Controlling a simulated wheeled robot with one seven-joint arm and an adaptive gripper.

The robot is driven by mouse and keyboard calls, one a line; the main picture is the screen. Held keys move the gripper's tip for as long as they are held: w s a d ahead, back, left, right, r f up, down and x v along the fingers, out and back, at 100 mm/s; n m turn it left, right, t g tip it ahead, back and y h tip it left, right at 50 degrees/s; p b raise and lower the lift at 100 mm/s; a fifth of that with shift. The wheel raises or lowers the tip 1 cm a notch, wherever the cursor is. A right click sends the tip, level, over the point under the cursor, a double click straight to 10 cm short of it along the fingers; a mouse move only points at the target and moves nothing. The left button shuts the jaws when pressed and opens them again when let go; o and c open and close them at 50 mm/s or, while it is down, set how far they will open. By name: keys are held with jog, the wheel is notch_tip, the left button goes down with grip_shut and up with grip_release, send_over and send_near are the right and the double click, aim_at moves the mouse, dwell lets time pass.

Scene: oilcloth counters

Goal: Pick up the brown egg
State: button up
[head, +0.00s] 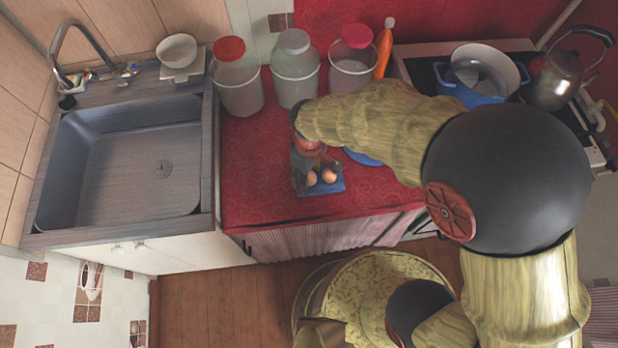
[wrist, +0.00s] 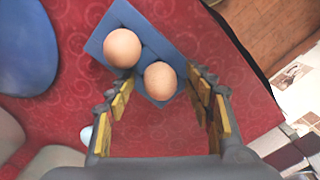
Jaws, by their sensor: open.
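Two brown eggs sit side by side on a small blue holder (head: 336,188) on the red counter. In the wrist view, one egg (wrist: 160,80) appears between and just beyond the fingertips of my gripper (wrist: 163,88). The other egg (wrist: 122,48) is up and to the left, outside the fingers. The head view shows both eggs, one on the left (head: 311,178) and one on the right (head: 329,175). My gripper is open and empty, with yellow pads facing each other. I cannot tell how far above the eggs the fingertips are. My arm hides part of the holder's surroundings in the head view.
A blue plate (head: 362,158) lies close to the holder. Several jars, one with a red lid (head: 229,49), and an orange bottle (head: 384,50) stand behind. A sink (head: 125,165) is left; a blue pot (head: 470,85) and kettle (head: 556,80) are right. The counter's front left is clear.

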jog(key=c, duration=0.3)
jog(key=c, duration=0.4)
jog(key=shift+c, duration=0.6)
jog(key=shift+r, duration=0.1)
